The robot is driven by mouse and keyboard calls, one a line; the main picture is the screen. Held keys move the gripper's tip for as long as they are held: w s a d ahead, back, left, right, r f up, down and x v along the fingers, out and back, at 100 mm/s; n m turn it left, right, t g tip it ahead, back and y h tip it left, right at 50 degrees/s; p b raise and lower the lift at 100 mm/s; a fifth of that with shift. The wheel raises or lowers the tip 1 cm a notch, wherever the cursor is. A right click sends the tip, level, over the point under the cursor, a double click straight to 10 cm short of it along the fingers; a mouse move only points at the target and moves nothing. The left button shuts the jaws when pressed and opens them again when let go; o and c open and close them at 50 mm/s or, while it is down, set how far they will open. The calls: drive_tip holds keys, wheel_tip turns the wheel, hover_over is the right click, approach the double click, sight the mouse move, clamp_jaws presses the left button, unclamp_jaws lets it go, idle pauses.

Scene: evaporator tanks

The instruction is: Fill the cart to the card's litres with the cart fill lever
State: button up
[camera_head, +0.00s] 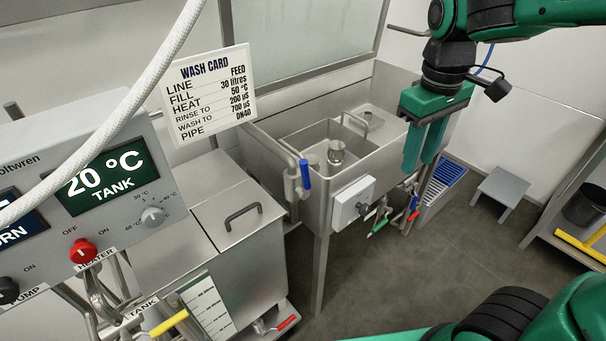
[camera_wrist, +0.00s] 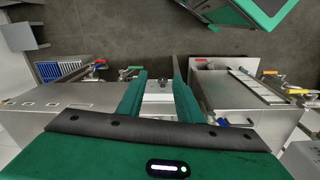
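A wash card (camera_head: 210,90) reads line FEED, fill 30 litres, heat 50 °C. The steel tank cart (camera_head: 240,250) with a lid handle stands below it. A scale strip (camera_head: 208,305) is on its front. A blue lever (camera_head: 305,173) sits on a pipe between cart and sink; a yellow lever (camera_head: 169,322) and a red lever (camera_head: 288,321) are low at the cart. No readable label shows which is the fill lever. My gripper (camera_head: 419,165) is open and empty, pointing down by the sink's right end. Its fingers (camera_wrist: 159,75) stand apart in the wrist view.
The control panel (camera_head: 100,190) shows 20 °C TANK, with a red heater knob (camera_head: 83,251). A white hose (camera_head: 140,95) crosses in front. Floor (camera_head: 400,285) in front is clear.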

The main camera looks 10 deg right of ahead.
drive_tip(key=w+a+r+n, duration=0.25)
drive_tip(key=a+n, duration=0.25)
drive_tip(key=a, duration=0.7)
drive_tip(key=n, duration=0.4)
hover_over(305, 185)
drive_tip(key=shift+s+a+r+t, duration=0.2)
drive_tip(key=shift+a+t, duration=0.05)
drive_tip(key=shift+t, duration=0.15)
drive_tip(key=f, duration=0.7)
drive_tip(key=w+f, duration=0.1)
drive_tip(key=f, duration=0.2)
drive_tip(key=shift+d+f, duration=0.25)
drive_tip(key=shift+f, duration=0.05)
drive_tip(key=shift+c, duration=0.6)
clamp_jaws()
drive_tip(key=shift+a, duration=0.25)
drive_tip(key=shift+d, duration=0.1)
